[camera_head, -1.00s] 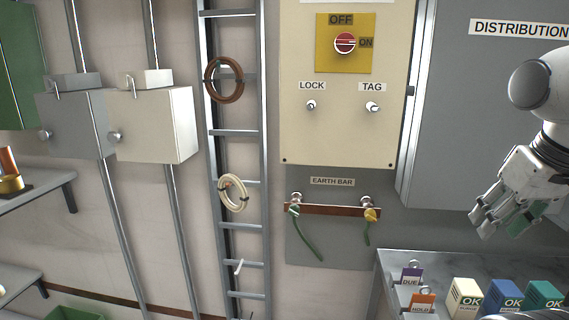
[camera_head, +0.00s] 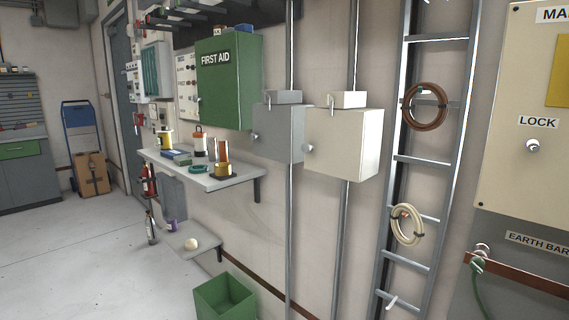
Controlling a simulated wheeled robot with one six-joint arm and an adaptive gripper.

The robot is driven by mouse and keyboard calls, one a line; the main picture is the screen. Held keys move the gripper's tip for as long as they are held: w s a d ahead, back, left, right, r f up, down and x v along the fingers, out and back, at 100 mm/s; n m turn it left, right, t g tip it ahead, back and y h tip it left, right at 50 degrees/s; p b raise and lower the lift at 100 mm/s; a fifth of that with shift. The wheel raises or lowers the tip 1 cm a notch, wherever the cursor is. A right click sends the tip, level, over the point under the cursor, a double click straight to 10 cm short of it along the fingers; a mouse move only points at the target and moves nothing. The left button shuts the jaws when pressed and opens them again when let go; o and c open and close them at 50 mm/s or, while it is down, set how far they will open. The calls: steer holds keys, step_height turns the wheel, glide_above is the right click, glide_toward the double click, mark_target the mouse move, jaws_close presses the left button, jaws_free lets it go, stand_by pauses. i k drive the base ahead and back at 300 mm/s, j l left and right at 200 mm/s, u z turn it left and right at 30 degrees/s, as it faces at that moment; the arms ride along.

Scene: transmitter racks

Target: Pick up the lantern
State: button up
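A lower shelf (camera_head: 205,255) holds a pale ball and a purple can (camera_head: 172,225). A green bin (camera_head: 225,298) stands below. Grey and cream boxes (camera_head: 342,142) and a ladder rack (camera_head: 418,160) line the wall. Open floor (camera_head: 90,260) lies at left.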

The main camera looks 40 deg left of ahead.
mark_target(200, 151)
steer(key=u, duration=1.9)
steer(key=i+j+z, duration=0.15)
steer(key=z, duration=0.3)
steer(key=i+j+z, duration=0.15)
steer(key=z, duration=0.35)
steer(key=i+j+z, duration=0.15)
steer(key=j, duration=0.4)
steer(key=i+j+z, duration=0.2)
steer(key=j, duration=0.4)
steer(key=j+z, duration=0.15)
steer(key=j, duration=0.45)
steer(key=i+j, duration=0.1)
steer(key=j, duration=0.95)
steer(key=i+j, duration=0.15)
steer(key=j, duration=0.35)
steer(key=i+j+z, duration=0.1)
steer(key=j, duration=0.45)
steer(key=i, duration=0.65)
